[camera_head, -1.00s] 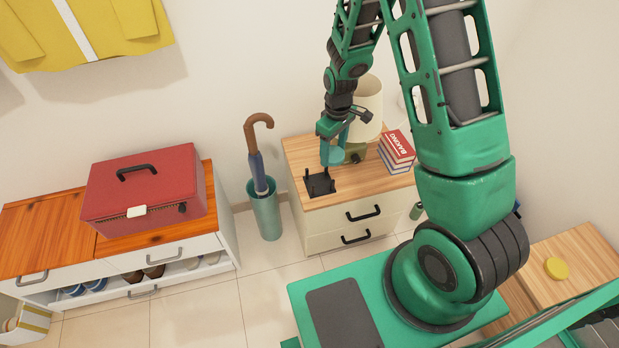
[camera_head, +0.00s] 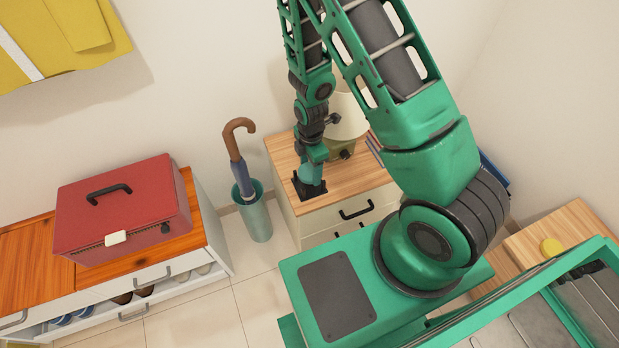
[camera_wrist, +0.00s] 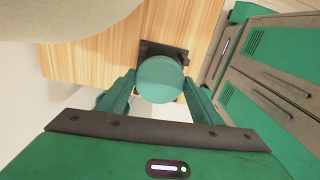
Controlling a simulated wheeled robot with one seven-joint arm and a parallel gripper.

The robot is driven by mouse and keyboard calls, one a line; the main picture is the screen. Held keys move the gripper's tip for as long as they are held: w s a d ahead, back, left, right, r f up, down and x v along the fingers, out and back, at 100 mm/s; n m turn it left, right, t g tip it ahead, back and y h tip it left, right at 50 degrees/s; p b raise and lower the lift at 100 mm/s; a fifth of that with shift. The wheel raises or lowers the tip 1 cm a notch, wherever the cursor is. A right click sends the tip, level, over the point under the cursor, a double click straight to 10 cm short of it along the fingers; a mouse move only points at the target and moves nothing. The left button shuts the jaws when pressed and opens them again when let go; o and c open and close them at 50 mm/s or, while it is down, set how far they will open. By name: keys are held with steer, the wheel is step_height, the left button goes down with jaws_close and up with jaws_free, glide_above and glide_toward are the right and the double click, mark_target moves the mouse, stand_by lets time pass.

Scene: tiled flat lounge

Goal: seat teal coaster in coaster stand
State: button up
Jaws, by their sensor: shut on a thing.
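The teal coaster (camera_wrist: 160,80) is a round disc held between the two fingers of my gripper (camera_wrist: 160,86). The black coaster stand (camera_wrist: 150,46) shows partly behind the coaster in the wrist view, on the wooden cabinet top. In the head view my gripper (camera_head: 313,158) points down over the stand (camera_head: 300,188), with the coaster (camera_head: 312,174) at the stand. The coaster and fingers hide much of the stand, so I cannot tell whether the coaster is inside its slot or just above it.
The cabinet top (camera_head: 345,187) also holds a lamp (camera_head: 345,118) just behind my gripper. An umbrella holder (camera_head: 255,215) stands left of the cabinet. A red toolbox (camera_head: 120,208) sits on the shoe cabinet farther left.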

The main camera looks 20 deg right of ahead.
mark_target(309, 178)
steer(key=shift+a+f, duration=0.15)
steer(key=shift+f, duration=2.8)
steer(key=shift+f, duration=0.1)
steer(key=o, duration=1.1)
steer(key=shift+c, duration=0.2)
step_height(309, 178, up, 12)
steer(key=shift+r, duration=0.1)
